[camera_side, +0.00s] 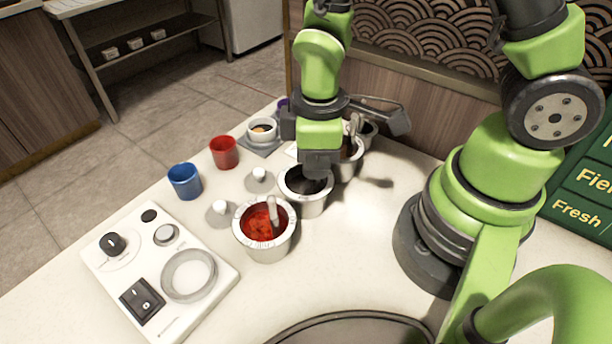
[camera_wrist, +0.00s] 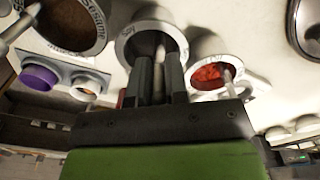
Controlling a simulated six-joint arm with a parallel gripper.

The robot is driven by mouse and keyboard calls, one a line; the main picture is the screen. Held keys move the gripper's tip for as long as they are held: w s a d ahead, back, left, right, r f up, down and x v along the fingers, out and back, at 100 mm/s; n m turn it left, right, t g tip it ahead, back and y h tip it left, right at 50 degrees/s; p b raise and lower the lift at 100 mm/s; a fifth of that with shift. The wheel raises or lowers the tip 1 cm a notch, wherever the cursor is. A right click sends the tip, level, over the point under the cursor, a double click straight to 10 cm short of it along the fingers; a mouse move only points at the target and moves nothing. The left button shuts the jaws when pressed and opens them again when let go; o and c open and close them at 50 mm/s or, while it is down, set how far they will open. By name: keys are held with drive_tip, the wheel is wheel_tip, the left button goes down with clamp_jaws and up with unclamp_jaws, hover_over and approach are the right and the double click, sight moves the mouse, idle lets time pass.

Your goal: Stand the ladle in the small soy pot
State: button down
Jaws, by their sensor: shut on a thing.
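The soy pot (camera_side: 312,208) is a small pale metal pot with a dark inside, the middle one of a row in the side view. It also shows in the wrist view (camera_wrist: 124,42), with a partly hidden label on its rim. My gripper (camera_side: 318,172) points down right over this pot. In the wrist view my gripper (camera_wrist: 159,62) is shut on the ladle (camera_wrist: 160,42), whose thin light handle shows between the fingers. The handle lies over the pot's dark opening. The ladle's lower end is hidden, so I cannot tell whether it touches the pot's bottom.
A red sauce pot (camera_side: 268,250) with its own spoon stands in front, and a sesame pot (camera_side: 345,172) behind. Knobbed lids (camera_side: 259,181), a red cup (camera_side: 224,153), a blue cup (camera_side: 185,182) and a white control panel (camera_side: 190,318) stand left. The counter right of the pots is clear.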

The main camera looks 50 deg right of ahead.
drive_tip(key=shift+f, duration=0.4)
drive_tip(key=shift+f, duration=0.2)
idle(0.4)
drive_tip(key=shift+c, duration=2)
unclamp_jaws()
drive_tip(key=shift+r, duration=4.55)
